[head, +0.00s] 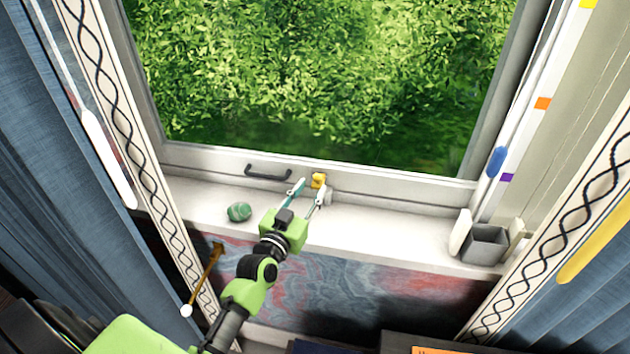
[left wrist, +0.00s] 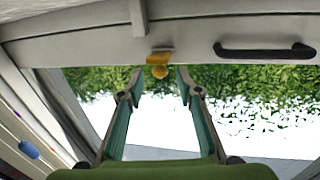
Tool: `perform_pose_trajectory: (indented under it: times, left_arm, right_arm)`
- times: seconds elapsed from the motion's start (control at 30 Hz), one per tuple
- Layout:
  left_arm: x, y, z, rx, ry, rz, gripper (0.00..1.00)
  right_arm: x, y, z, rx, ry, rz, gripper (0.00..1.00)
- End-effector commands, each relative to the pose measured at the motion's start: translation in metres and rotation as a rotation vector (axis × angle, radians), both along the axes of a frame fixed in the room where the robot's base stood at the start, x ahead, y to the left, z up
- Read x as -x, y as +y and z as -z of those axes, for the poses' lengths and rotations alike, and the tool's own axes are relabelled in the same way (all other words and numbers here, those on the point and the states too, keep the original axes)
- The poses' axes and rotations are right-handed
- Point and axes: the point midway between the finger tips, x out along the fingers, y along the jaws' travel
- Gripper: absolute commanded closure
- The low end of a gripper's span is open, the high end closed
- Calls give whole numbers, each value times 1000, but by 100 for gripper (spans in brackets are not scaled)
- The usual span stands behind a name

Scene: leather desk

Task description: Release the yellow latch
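The yellow latch (head: 319,181) is a small knob-like piece on the lower rail of the window frame (head: 400,190), to the right of a dark handle. My left gripper (head: 308,190) reaches up to it over the sill, with its fingers spread. In the left wrist view the yellow latch (left wrist: 159,62) shows just beyond and between the two fingertips of my left gripper (left wrist: 158,76). The gripper is open, and I see clear gaps between each fingertip and the latch. My right gripper is in neither view.
A dark handle (head: 268,173) is on the frame left of the latch. A green striped egg-shaped thing (head: 239,212) lies on the white sill (head: 375,232). A grey square holder (head: 484,244) stands at the sill's right end. Curtains hang at both sides.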

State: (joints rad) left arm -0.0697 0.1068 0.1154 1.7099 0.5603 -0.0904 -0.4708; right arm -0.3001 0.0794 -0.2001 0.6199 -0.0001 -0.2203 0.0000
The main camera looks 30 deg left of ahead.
Motion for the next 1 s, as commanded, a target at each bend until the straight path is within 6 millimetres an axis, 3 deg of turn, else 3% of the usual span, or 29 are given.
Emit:
perform_pose_trajectory:
  times: [0.23,0.63,0.73,1.0]
  left_arm:
    - [-29,2,-1,0,0,0,68]
    - [-35,2,0,-1,0,0,68]
    - [-35,2,0,-1,0,0,94]
    - [-35,2,-4,2,12,0,96]
  right_arm:
    - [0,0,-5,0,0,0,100]
    - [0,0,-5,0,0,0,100]
    - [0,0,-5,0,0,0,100]
    - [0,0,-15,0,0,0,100]
